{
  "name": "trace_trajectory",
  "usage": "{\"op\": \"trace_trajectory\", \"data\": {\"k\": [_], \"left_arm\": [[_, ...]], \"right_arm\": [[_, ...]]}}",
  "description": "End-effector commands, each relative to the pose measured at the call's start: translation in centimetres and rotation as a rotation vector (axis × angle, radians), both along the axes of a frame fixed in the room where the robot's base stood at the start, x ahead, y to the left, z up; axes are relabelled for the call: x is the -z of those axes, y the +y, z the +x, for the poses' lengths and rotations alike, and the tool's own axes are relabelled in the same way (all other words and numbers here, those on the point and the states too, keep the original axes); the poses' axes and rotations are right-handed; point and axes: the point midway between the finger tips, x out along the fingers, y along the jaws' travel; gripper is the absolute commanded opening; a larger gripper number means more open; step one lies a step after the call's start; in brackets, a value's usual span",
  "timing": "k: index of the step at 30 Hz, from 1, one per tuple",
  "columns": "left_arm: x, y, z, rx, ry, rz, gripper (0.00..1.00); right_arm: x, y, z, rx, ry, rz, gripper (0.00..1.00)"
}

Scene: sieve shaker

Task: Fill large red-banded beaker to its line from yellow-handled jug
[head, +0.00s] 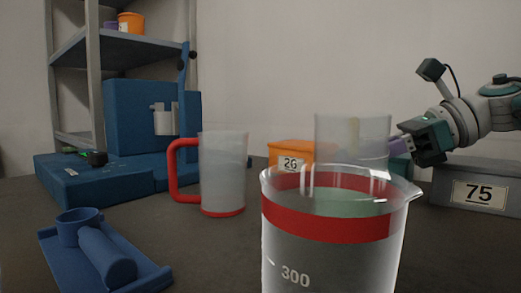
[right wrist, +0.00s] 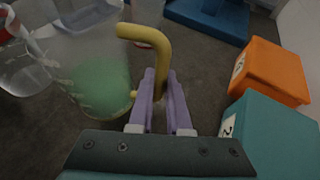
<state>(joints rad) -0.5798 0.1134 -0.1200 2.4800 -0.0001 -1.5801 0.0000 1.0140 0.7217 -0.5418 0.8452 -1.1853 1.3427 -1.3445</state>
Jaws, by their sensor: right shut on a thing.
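The large red-banded beaker (head: 335,222) stands upright in the front of the head view; a 300 mark shows on its wall. It also shows at the left edge of the right wrist view (right wrist: 22,72). The clear jug (head: 352,130) is behind the beaker and looks upright; its lower part shows only through the glass. In the right wrist view the jug (right wrist: 75,50) holds green liquid. My right gripper (head: 398,147) is shut on its yellow handle (right wrist: 157,55). I cannot tell whether the beaker holds liquid. My left gripper is not in view.
A red-handled jug (head: 222,172) stands left of the beaker. A blue tray (head: 150,280) with blue parts lies front left. The blue shaker (head: 130,120) and shelf (head: 115,48) are behind. Orange (right wrist: 270,70), teal (right wrist: 270,140) and grey (head: 478,172) bins stand right.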

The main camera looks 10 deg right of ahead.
Motion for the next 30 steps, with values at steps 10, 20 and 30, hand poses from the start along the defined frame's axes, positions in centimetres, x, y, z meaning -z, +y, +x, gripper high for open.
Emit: {"op": "trace_trajectory", "data": {"k": [10,20,30], "left_arm": [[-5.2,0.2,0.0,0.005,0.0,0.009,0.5],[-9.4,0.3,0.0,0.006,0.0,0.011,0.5],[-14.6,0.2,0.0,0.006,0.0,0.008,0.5]], "right_arm": [[-2.6,0.5,-0.7,-0.003,-0.131,-0.097,0.0],[-4.3,1.3,-1.7,-0.003,-0.263,-0.196,0.0],[-6.7,2.3,-3.0,-0.002,-0.399,-0.297,0.0]]}}
